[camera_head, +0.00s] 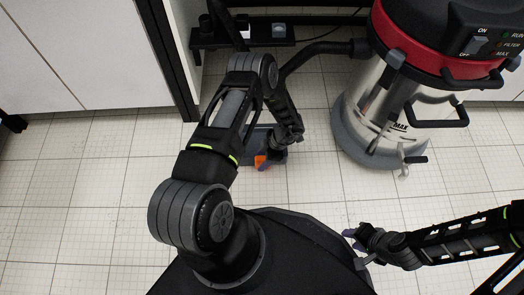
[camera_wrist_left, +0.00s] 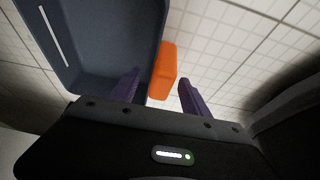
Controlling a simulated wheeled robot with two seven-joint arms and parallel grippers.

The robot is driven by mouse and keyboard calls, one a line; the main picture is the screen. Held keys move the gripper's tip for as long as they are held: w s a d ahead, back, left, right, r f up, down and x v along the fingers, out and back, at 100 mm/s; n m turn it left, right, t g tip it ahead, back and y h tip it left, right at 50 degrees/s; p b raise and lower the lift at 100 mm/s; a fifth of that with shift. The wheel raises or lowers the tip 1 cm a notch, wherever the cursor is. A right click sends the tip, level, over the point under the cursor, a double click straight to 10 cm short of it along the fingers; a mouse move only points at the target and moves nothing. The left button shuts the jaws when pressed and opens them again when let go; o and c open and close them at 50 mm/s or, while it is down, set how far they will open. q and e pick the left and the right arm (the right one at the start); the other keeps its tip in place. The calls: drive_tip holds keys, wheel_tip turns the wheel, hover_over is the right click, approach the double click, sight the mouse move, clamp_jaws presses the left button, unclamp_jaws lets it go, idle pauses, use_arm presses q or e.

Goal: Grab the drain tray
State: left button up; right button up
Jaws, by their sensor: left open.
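The drain tray (camera_wrist_left: 90,45) is a dark blue-grey, shallow tray with an orange handle (camera_wrist_left: 163,72) on its edge. In the left wrist view it fills the upper left. In the head view the tray is mostly hidden behind my left arm, and the orange handle (camera_head: 260,162) shows below it. My left gripper (camera_wrist_left: 159,78) is open, with its purple fingers on either side of the orange handle; I cannot tell whether they touch it. It also shows in the head view (camera_head: 277,150). My right gripper (camera_head: 354,238) is at the lower right, away from the tray; its jaw gap is unclear.
A red, black and steel vacuum cleaner (camera_head: 395,90) stands on the tiled floor to the right of the tray, its hose running left. A black low stand (camera_head: 262,35) is behind, between white cabinets (camera_head: 80,50). The floor at the left is clear.

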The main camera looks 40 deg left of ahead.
idle(0.4)
use_arm(q)
clamp_jaws()
idle(0.4)
idle(0.9)
